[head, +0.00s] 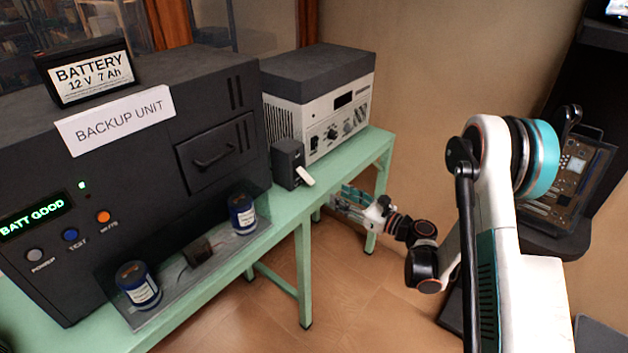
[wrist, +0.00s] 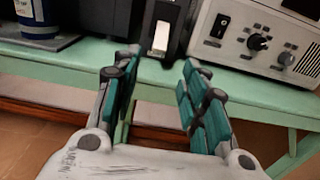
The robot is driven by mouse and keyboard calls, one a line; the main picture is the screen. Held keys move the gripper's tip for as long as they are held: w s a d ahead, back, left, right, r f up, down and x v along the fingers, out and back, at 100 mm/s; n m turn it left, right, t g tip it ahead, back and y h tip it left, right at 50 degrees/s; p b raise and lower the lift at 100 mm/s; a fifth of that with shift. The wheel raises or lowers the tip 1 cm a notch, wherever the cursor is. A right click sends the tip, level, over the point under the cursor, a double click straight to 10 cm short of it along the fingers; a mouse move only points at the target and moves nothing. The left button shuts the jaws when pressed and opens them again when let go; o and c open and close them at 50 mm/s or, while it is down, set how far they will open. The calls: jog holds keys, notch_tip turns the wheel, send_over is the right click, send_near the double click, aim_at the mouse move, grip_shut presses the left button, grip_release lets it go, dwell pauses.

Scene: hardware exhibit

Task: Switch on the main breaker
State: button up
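The breaker is a small dark box (head: 287,160) on the green bench, between the black backup unit and the grey-white instrument. Its white lever (head: 306,176) sticks out from the front and slants downward. In the wrist view the white lever (wrist: 161,37) shows straight ahead on the dark box (wrist: 178,22), just beyond the fingertips. My gripper (head: 343,197) is in front of the bench, to the right of and a little below the breaker. In the wrist view my gripper (wrist: 158,64) is open and empty, its teal-padded fingers apart from the lever.
The green bench edge (wrist: 236,85) runs just below the breaker. The backup unit (head: 120,160) stands left, with blue cans (head: 243,214) on a tray. The instrument (head: 318,105) stands close on the right. The floor (head: 270,300) before the bench is clear.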

aim_at(313, 183)
jog(key=x, duration=1.2)
jog(key=shift+w+a+f, duration=0.1)
jog(key=shift+w+f, duration=0.05)
jog(key=shift+w+a, duration=0.45)
jog(key=shift+a, duration=0.1)
jog(key=shift+c, duration=0.2)
grip_shut()
